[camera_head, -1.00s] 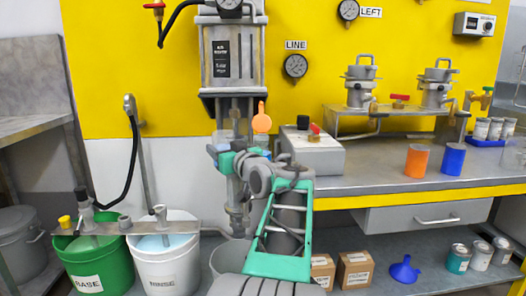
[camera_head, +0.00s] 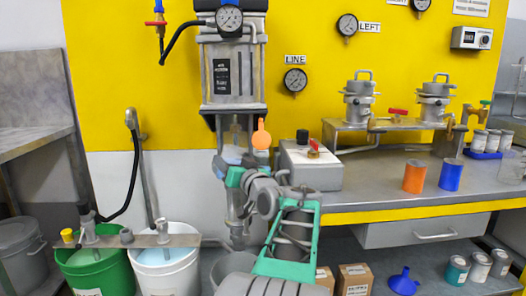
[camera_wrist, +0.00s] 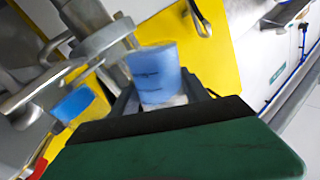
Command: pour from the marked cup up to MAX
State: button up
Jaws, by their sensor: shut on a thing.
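A light blue, see-through cup (camera_wrist: 156,72) with a dark line around it sits between the fingers of my gripper (camera_wrist: 165,98) in the wrist view. My gripper is shut on it. In the head view my gripper (camera_head: 232,172) is in front of the grey machine (camera_head: 232,75), below its body, and the cup (camera_head: 231,155) is a small pale blue patch partly hidden by my arm. The cup's tilt and contents cannot be told. No MAX mark is readable.
An orange paddle-shaped piece (camera_head: 261,136) hangs beside the machine. A green bucket (camera_head: 95,272) and a white bucket (camera_head: 166,268) stand lower left. The bench at right holds a grey box (camera_head: 312,170), an orange cup (camera_head: 414,176) and a blue cup (camera_head: 451,174).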

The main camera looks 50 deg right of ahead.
aim_at(235, 147)
jog(key=shift+s+d+r+m+p, duration=0.1)
jog(key=shift+d+r+m+p, duration=0.1)
jog(key=shift+m+p, duration=0.1)
jog(key=r+p, duration=0.1)
jog(key=r+m+p, duration=0.1)
jog(key=p, duration=0.1)
jog(key=d+r+m+p, duration=0.1)
jog(key=r+p, duration=0.1)
jog(key=shift+s+h, duration=0.3)
jog(key=p, duration=0.1)
jog(key=r+m+p, duration=0.1)
jog(key=p, duration=0.1)
jog(key=shift+s+d+r+m+t, duration=0.25)
jog(key=shift+d+m+t, duration=0.05)
jog(key=shift+f, duration=0.2)
jog(key=shift+s+d+r, duration=0.1)
jog(key=shift+d+r, duration=0.05)
jog(key=shift+r, duration=0.05)
jog(key=shift+d+r+m+h+p, duration=0.1)
jog(key=shift+r+m+h+p, duration=0.3)
jog(key=shift+m+p, duration=0.95)
jog(key=shift+f+m+h+p, duration=0.3)
jog(key=shift+m+p, duration=0.45)
jog(key=shift+p, duration=0.25)
jog(key=shift+f+m+h+p, duration=0.2)
jog(key=shift+f+m+p, duration=0.1)
jog(key=shift+m+p, duration=0.55)
dwell(2.7)
